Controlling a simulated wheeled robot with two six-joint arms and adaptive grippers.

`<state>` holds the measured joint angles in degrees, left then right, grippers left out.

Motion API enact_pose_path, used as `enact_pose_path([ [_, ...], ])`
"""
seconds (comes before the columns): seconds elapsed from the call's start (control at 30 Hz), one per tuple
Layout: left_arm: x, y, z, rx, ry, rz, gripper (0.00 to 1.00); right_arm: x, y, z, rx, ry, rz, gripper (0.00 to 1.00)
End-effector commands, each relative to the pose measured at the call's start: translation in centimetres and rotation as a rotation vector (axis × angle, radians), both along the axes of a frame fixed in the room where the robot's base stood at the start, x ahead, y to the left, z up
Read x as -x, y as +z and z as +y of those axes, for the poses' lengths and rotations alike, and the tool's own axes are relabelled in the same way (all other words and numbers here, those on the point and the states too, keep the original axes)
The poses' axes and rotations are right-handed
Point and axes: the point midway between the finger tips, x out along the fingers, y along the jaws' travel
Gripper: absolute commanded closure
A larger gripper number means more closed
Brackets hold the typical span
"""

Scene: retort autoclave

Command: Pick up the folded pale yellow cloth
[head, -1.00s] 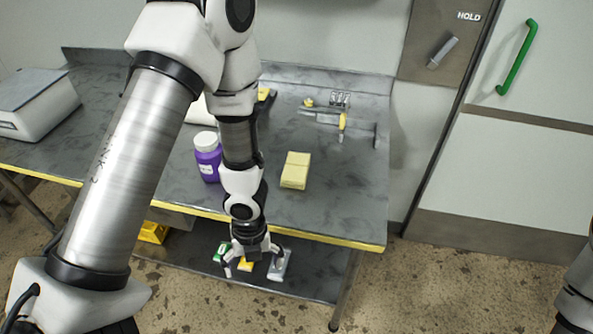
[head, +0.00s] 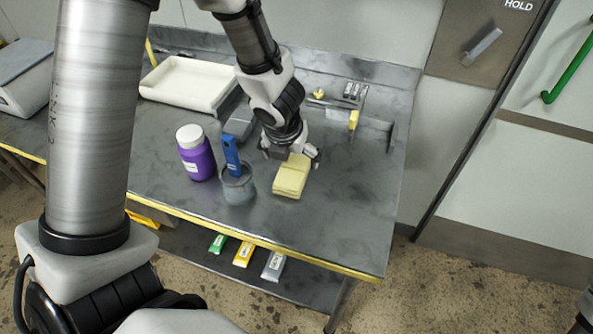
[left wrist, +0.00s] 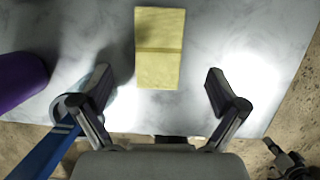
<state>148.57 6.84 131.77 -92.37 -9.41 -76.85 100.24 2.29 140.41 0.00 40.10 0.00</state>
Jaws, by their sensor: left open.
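The folded pale yellow cloth (head: 290,180) lies on the grey metal table (head: 330,222). It also shows in the left wrist view (left wrist: 160,48) at the upper middle, with a fold line across it. My left gripper (head: 291,158) is over the cloth's far end in the head view. In the left wrist view its fingers (left wrist: 158,98) are spread wide, one on each side of the cloth's line, with nothing between them. The gripper hides part of the cloth's far edge in the head view. My right gripper is not in view.
A grey cup (head: 238,188) with a blue-handled tool (head: 231,154) stands left of the cloth, near a purple bottle (head: 196,158). A white tray (head: 188,82) sits behind. Tools lie at the back right. The table's front right is clear.

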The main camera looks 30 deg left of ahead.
Motion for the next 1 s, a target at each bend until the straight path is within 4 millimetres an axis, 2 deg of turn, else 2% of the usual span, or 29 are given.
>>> enact_pose_path([
  [0.03, -0.1, -1.2, 0.1, 0.0, 0.0, 0.001, 0.03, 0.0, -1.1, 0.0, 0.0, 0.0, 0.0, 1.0],
  [0.13, -0.2, -3.3, 0.2, 0.001, -0.001, 0.002, 0.03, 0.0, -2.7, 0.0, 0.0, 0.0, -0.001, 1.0],
  [0.23, -0.5, -4.8, 0.4, 0.001, 0.0, 0.002, 0.03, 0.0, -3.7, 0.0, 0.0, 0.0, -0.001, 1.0],
  [0.33, -0.9, -5.3, 0.5, 0.0, 0.0, 0.001, 0.03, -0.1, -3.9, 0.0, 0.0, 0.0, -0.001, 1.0],
  [0.53, -0.9, -5.1, 0.5, 0.0, 0.0, 0.0, 0.03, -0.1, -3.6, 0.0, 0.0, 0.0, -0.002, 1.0],
  [0.7, -0.9, -5.1, 0.5, 0.0, 0.0, 0.001, 0.62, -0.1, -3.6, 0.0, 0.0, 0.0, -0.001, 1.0],
  [1.0, -0.8, -5.2, 0.4, 0.001, 0.0, 0.002, 0.62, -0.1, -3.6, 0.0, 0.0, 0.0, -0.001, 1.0],
])
